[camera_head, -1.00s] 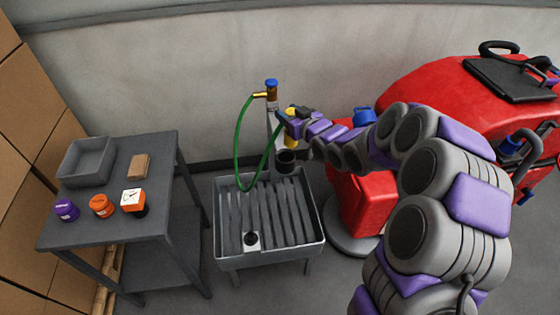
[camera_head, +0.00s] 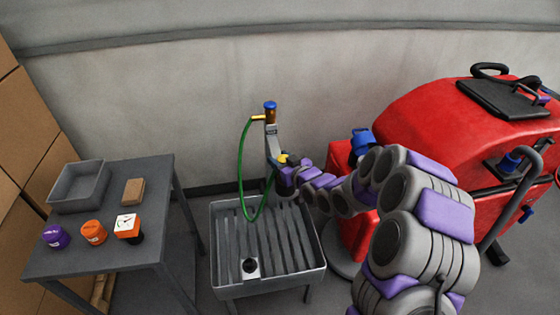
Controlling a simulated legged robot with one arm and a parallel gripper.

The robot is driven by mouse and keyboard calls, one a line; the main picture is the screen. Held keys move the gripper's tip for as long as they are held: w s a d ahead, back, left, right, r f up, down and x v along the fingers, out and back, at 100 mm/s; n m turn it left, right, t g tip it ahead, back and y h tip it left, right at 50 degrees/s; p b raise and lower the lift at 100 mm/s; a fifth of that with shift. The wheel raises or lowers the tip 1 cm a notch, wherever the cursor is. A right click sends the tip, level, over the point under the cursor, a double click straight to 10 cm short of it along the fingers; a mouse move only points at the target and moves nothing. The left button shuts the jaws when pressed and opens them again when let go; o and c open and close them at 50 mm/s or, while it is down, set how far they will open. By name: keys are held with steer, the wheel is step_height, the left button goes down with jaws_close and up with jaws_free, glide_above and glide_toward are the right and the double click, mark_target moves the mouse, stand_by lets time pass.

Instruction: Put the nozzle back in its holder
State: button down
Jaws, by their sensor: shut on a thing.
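The nozzle shows as a small yellow part (camera_head: 283,158) just above and behind my gripper, in front of the grey post below the tap. The rest of the nozzle is hidden. My gripper (camera_head: 285,172) is shut on the nozzle at the back edge of the sink. The dark cup-like holder is covered by my gripper and arm, so I cannot tell whether the nozzle is inside it. The green hose (camera_head: 240,165) loops from the brass tap (camera_head: 269,115) down over the sink and up toward my gripper.
The grey slatted sink (camera_head: 222,262) stands below my gripper. A red scrubber machine (camera_head: 425,110) is close on the right. At left, a grey table (camera_head: 150,185) carries a tray (camera_head: 78,207), a brown block (camera_head: 133,191), purple and orange pots and an orange-white gauge (camera_head: 128,226).

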steer(key=c, duration=1)
jaws_free()
steer(key=shift+d, duration=0.15)
steer(key=o, duration=0.5)
steer(key=shift+d+r, duration=0.1)
steer(key=shift+d, duration=0.4)
steer(key=shift+c, duration=0.2)
steer(key=shift+a, duration=0.25)
steer(key=shift+s, duration=0.15)
steer(key=p+v, duration=0.1)
steer(key=v, duration=1)
steer(key=shift+s+d+p, duration=0.25)
steer(key=shift+p, duration=0.1)
steer(key=shift+d, duration=0.1)
